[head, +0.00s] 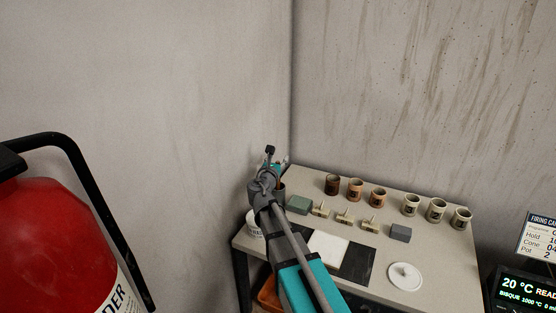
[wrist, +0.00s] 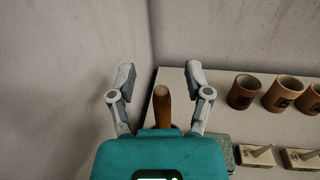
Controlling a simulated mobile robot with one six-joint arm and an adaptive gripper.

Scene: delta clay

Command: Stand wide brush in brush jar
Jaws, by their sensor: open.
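My gripper (wrist: 160,75) is open, with its two fingers spread wide in the wrist view. A brown wooden handle (wrist: 162,108), which looks like a brush handle, shows between the fingers, apart from both. Its lower part is hidden behind my gripper's body, so I cannot tell whether it is the wide brush or what it stands in. In the head view my gripper (head: 278,158) is above the table's back left corner, near the wall corner. My arm covers that area, and I cannot make out the brush jar for certain.
The table (head: 452,262) carries brown cups (head: 355,190), pale cups (head: 436,211), small labelled blocks with pegs (head: 344,218), a grey-green block (head: 299,204), a grey block (head: 400,233) and a white disc (head: 405,276). A red extinguisher (head: 50,240) stands at left. Walls close off the back.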

